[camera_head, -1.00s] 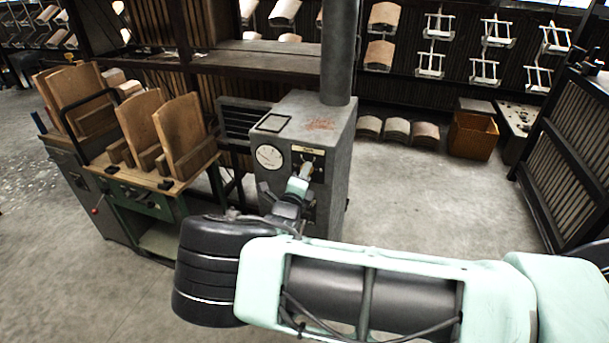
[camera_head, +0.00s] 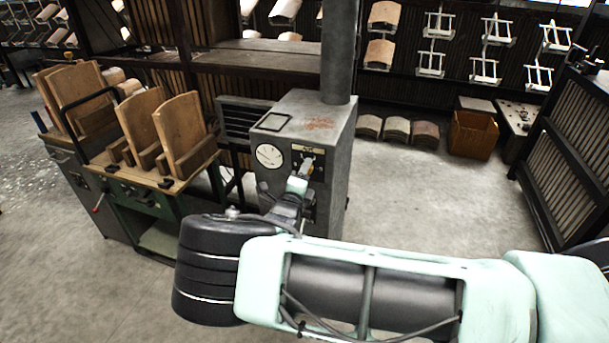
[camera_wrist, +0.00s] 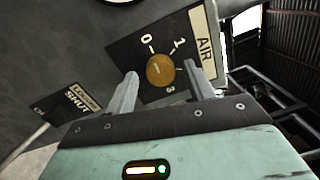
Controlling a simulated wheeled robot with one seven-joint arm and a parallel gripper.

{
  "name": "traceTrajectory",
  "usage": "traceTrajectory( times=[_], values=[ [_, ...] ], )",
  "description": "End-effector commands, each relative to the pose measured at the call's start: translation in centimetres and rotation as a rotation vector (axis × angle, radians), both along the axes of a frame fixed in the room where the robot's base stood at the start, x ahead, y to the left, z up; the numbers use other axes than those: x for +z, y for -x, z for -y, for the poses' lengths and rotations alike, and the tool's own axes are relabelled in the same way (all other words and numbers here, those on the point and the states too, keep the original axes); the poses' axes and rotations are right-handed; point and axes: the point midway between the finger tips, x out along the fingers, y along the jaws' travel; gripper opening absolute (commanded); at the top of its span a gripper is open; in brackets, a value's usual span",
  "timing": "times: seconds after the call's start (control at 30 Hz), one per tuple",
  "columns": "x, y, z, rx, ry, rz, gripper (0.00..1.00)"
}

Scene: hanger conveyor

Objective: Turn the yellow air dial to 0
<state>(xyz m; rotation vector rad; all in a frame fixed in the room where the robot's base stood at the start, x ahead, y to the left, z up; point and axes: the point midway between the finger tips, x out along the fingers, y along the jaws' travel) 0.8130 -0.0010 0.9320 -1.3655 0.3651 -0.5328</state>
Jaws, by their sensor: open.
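The yellow air dial (camera_wrist: 159,70) is a round knob on a black plate (camera_wrist: 140,50) marked AIR, with 0, 1 and 3 legible around it. In the wrist view its pale pointer line lies roughly level; which mark it points to I cannot tell. My gripper (camera_wrist: 160,82) is open, with one fingertip on each side of the dial and gaps showing between fingers and knob. In the head view my gripper (camera_head: 301,176) is at the front of the grey control box (camera_head: 335,130), partly hiding the plate.
A round white gauge (camera_head: 269,156) is left of the dial plate. A lever with a LOCKED/SHUT label (camera_wrist: 83,98) is at lower left in the wrist view. A green bench (camera_head: 150,190) with wooden forms stands left of the box.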

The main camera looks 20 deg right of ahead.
Motion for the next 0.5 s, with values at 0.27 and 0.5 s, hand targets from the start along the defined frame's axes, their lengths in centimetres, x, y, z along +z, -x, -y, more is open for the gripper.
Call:
traceTrajectory(
  times=[0.27, 0.5],
  values=[
    [-0.4, 2.5, -1.8, 0.003, -0.001, -0.001, 0.54],
    [-0.8, 7.2, -5.0, 0.004, 0.000, -0.001, 0.54]
  ],
)
